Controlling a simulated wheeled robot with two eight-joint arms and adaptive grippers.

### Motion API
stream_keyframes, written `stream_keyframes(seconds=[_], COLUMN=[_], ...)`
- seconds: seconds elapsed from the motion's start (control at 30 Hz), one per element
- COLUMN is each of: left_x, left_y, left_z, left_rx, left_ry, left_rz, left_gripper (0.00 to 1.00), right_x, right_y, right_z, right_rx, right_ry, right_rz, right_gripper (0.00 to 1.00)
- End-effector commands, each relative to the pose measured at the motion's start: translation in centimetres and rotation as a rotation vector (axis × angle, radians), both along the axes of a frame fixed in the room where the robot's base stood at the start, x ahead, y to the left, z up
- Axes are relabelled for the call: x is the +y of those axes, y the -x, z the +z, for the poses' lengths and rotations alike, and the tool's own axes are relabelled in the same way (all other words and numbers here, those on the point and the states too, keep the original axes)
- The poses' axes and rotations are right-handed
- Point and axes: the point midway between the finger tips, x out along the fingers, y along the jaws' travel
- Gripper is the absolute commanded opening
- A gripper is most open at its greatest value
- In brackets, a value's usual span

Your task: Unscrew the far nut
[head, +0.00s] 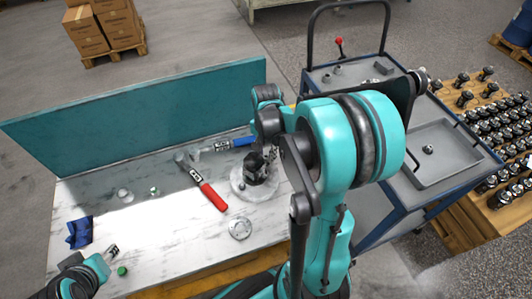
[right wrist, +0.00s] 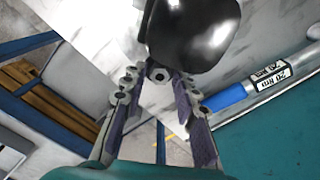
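The dark hydraulic motor (head: 256,168) stands on a round pale base (head: 243,192) on the bench, partly hidden by my right arm. In the right wrist view the black motor body (right wrist: 195,30) fills the top. A small grey nut-like piece with a dark hole (right wrist: 158,75) lies below it, between the tips of my right gripper (right wrist: 160,83). The fingers stand apart on both sides; contact with the piece is not clear. My right gripper in the head view is mostly hidden by its arm. My left gripper (head: 111,251) is open and empty at the bench's front left.
A red-handled wrench (head: 212,195) and blue-handled torque wrench (head: 240,143) lie near the motor. A ring (head: 240,228), small metal parts (head: 154,190), a blue part (head: 80,232) and a green cap (head: 122,270) lie on the bench. A teal panel (head: 150,115) closes its back; a cart (head: 445,150) stands right.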

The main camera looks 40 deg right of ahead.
Motion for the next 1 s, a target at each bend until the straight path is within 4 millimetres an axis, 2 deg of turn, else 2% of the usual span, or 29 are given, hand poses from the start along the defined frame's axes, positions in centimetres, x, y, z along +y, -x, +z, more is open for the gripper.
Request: stream_keyframes(seconds=[0.2,0.37,0.93,0.97,1.0], left_x=[0.0,0.0,0.0,0.0,0.0], left_y=[0.0,0.0,0.0,0.0,0.0], left_z=[-0.07,-0.1,-0.12,-0.12,-0.12], left_rx=[0.0,0.0,0.0,0.0,0.0], left_ry=[0.0,0.0,0.0,0.0,0.0], left_rz=[0.0,0.0,0.0,0.0,0.0], left_gripper=[0.43,0.43,0.43,0.43,0.43], right_x=[0.0,0.0,0.01,0.01,0.01], right_y=[0.0,0.0,0.01,0.01,0.0], right_z=[0.0,0.0,0.0,0.0,0.0], right_rx=[0.0,0.0,0.0,0.0,0.0], right_ry=[0.0,0.0,0.0,0.0,0.0], right_rz=[-0.377,-0.551,-0.577,-0.577,-0.577], right_gripper=[0.29,0.29,0.29,0.24,0.14])
